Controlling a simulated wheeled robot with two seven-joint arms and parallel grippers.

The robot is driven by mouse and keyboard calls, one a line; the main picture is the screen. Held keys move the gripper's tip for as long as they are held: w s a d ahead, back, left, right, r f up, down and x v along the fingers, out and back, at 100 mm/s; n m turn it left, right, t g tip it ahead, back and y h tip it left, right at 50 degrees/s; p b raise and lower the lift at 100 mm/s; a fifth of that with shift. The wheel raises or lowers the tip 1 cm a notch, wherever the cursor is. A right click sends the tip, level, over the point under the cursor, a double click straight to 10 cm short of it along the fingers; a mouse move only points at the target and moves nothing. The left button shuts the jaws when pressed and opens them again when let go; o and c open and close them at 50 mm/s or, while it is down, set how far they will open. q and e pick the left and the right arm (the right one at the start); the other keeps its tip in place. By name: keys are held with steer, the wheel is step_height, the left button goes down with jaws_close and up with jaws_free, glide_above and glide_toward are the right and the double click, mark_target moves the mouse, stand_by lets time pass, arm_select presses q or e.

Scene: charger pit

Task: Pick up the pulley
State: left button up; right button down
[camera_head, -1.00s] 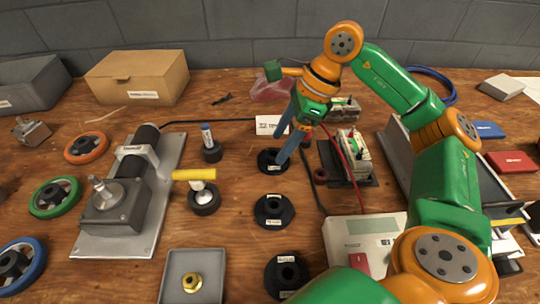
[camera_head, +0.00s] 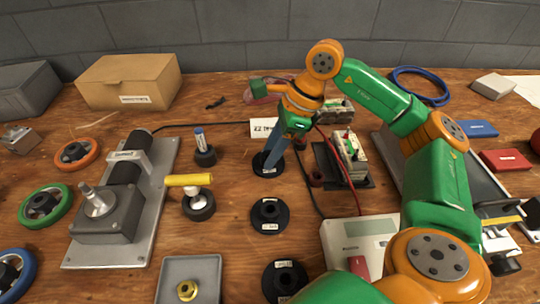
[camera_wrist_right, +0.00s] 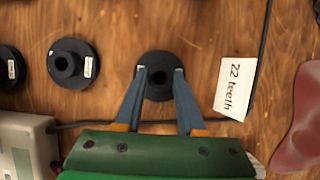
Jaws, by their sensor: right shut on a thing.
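A black pulley (camera_head: 259,169) lies at the back of a column of black pulleys. It also shows in the right wrist view (camera_wrist_right: 158,57), beside a white card (camera_wrist_right: 233,88) reading "22 teeth". My right gripper (camera_head: 270,163) reaches down onto this pulley. In the right wrist view its blue-grey fingers (camera_wrist_right: 159,72) are shut on the pulley's raised hub, one on each side. The pulley appears to be still on the table. Two similar pulleys, one in the middle (camera_head: 269,214) and one in front (camera_head: 284,279), lie apart from it. My left gripper is not in view.
A motor on a metal plate (camera_head: 151,213) stands at the left, with coloured wheels beyond it. A yellow-handled tool (camera_head: 189,181) and a small dark pot (camera_head: 205,157) stand left of the pulleys. A scale (camera_head: 340,232) and a terminal block (camera_head: 350,152) are to the right.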

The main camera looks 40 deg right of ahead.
steer(key=shift+r, duration=0.45)
steer(key=s+a+r+p, duration=0.1)
steer(key=s+r, duration=1.1)
steer(key=s, duration=0.2)
steer(key=shift+a, duration=0.4)
steer(key=shift+w, duration=0.1)
